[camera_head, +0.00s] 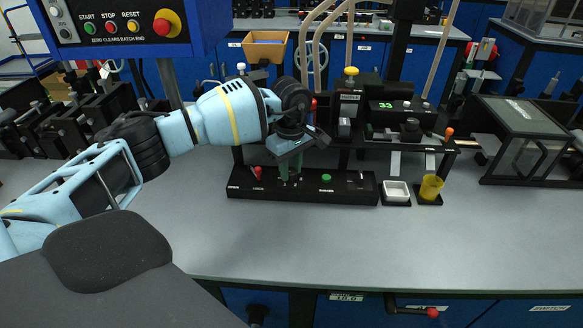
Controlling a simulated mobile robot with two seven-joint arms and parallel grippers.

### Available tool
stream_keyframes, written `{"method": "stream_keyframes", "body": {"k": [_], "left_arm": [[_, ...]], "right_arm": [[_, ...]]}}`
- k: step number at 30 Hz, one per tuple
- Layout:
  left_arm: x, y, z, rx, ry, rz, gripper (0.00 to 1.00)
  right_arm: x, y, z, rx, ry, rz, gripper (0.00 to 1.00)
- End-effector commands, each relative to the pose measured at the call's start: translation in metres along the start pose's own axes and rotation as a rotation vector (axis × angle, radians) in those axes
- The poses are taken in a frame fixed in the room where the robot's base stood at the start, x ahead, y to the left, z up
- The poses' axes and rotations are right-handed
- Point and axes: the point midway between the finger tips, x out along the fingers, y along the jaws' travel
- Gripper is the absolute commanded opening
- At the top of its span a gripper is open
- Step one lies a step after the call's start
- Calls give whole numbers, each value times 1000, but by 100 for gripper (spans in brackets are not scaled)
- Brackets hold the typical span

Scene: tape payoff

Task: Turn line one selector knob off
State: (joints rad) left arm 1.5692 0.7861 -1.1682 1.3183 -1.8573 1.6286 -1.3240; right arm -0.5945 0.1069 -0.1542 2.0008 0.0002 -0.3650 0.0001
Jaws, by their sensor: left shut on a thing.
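My left gripper (289,170) reaches down to the low black control panel (345,191) on the grey bench. A small red control (258,172) stands left of the fingers. A green button (326,178) sits to their right on the same panel. My right gripper is out of view.
A black machine (402,115) with a green display stands behind the panel. A white tray (397,191) and a yellow cup (431,187) stand right of it. A clear-sided black box (520,130) is farther right. A blue button box (115,25) hangs upper left. The front bench is clear.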

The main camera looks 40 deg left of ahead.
Motion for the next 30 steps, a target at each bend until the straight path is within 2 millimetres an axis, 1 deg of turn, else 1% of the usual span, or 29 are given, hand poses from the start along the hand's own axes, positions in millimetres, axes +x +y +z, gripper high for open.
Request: {"method": "stream_keyframes", "body": {"k": [16, 17, 21, 22, 30], "left_arm": [[-1, 0, 0, 29, 0, 2, 6], [-1, 0, 0, 28, 0, 2, 30], [-1, 0, 0, 28, 0, 2, 48], [-1, 0, 0, 28, 0, 1, 50], [-1, 0, 0, 27, 0, 1, 50]], "right_arm": [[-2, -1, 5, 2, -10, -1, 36], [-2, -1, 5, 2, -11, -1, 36], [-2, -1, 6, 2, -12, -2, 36], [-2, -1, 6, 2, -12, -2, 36], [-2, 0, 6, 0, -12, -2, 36]]}}
